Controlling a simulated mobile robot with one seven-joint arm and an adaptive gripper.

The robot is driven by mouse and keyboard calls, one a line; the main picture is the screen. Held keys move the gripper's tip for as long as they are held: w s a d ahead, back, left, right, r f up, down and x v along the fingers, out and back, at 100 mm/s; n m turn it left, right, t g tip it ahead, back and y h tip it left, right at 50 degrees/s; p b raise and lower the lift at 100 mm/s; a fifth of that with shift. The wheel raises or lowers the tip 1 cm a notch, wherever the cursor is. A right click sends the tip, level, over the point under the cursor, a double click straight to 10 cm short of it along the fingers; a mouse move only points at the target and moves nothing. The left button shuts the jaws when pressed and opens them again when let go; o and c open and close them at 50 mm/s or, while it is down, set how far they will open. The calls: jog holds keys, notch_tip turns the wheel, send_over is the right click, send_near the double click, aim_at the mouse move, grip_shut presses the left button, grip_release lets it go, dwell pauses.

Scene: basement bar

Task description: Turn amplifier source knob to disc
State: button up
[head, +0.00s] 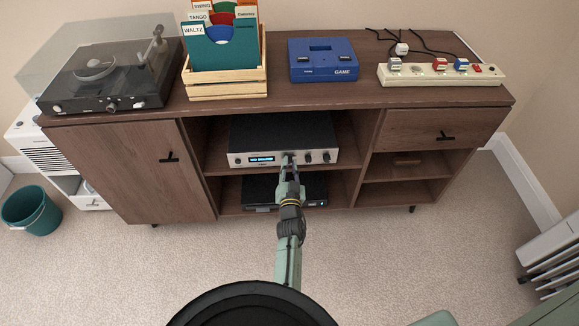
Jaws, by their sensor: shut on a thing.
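The amplifier (281,137) is a dark box with a silver front panel on the upper open shelf in the middle of the cabinet. The knob labels and the gripped knob's pointer cannot be read.
The brown cabinet (138,171) has a closed door at left and a drawer at right. A black device (260,190) sits on the shelf below. On top stand a turntable (110,76), a wooden record crate (225,88), a blue game console (323,59) and a power strip (440,74).

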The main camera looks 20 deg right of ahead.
grip_shut()
jog(key=shift+n, duration=0.3)
jog(key=n+b, duration=0.4)
jog(key=n, duration=0.7)
jog(key=shift+w+t, duration=0.1)
jog(key=shift+t, duration=0.2)
jog(key=shift+r+n, duration=0.1)
jog(key=shift+n, duration=0.2)
jog(key=o, duration=0.8)
grip_release()
